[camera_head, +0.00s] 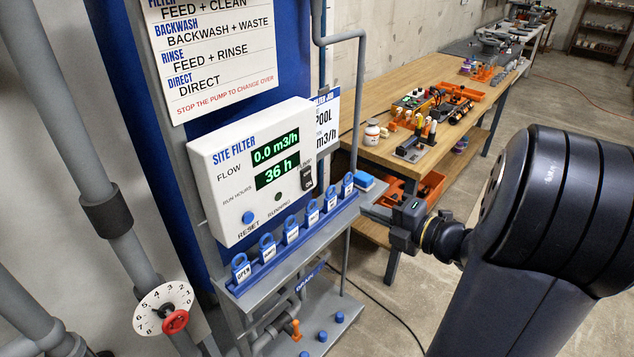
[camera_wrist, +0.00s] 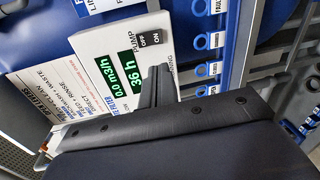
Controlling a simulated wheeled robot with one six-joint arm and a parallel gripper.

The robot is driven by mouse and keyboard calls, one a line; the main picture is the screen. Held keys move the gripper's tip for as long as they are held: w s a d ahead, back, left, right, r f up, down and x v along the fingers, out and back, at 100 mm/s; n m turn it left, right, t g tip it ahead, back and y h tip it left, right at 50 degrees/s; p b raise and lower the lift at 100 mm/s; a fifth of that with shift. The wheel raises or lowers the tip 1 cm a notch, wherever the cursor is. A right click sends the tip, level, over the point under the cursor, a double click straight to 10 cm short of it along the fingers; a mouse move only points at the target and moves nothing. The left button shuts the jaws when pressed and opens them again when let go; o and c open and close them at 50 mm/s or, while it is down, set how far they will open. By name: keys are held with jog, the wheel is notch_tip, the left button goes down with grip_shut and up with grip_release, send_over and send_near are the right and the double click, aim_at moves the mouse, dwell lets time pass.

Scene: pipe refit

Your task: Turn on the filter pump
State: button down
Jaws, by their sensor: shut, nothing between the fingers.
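The white site filter panel (camera_head: 228,190) shows green readouts of 0.0 m3/h and 36 h. Its black pump switch (camera_head: 307,178) is at the right edge, below the word PUMP. In the wrist view the switch (camera_wrist: 150,38) shows OFF and ON markings; I cannot tell which side is pressed. The running lamp (camera_head: 278,197) looks dark. My gripper (camera_head: 366,208) is right of the panel and below switch height in the picture, pointing left. In the wrist view its fingers (camera_wrist: 158,70) are together and empty, in front of the panel near the switch; the gap is unclear.
A blue rail (camera_head: 290,245) with several blue tags runs under the panel. A blue block (camera_head: 364,180) sits at its right end, close to my gripper. A wooden bench (camera_head: 385,155) with tools stands behind. A dial with red knob (camera_head: 175,321) is lower left.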

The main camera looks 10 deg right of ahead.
aim_at(310, 186)
jog(key=shift+m, duration=0.6)
jog(key=shift+a, duration=0.1)
jog(key=x, duration=1.4)
jog(key=shift+r, duration=0.15)
jog(key=shift+w+a+p, duration=0.15)
jog(key=shift+w+p, duration=0.05)
jog(key=shift+p, duration=0.2)
jog(key=shift+s+d, duration=0.15)
jog(key=shift+d, duration=0.05)
jog(key=s+d+f, duration=0.2)
jog(key=s+d, duration=0.6)
jog(key=s, duration=0.3)
